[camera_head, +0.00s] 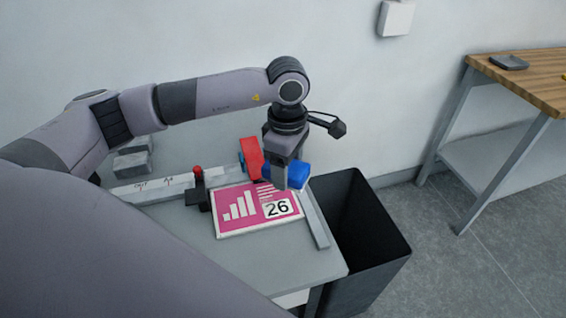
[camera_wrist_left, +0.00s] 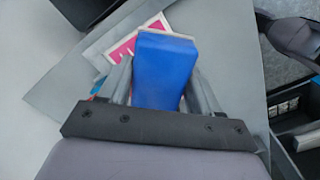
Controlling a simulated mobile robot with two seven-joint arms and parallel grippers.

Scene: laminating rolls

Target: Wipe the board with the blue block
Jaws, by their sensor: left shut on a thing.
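The blue block (camera_head: 291,175) is held between the fingers of my left gripper (camera_head: 283,180), over the back right part of the board. It also fills the middle of the left wrist view (camera_wrist_left: 165,72), between the two fingers. The board (camera_head: 240,213) is a pink and white panel with a bar chart and the number 26, lying flat on the grey table. In the left wrist view only a pink corner of it (camera_wrist_left: 125,46) shows beyond the block. I cannot tell whether the block touches the board. My right gripper is not in view.
A grey strip (camera_head: 314,222) lies along the board's right side. A black device with a red knob (camera_head: 198,187) stands to its left. A red object (camera_head: 251,158) is behind it. A dark open bin (camera_head: 362,235) stands against the table's right edge. The table front (camera_head: 290,262) is clear.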

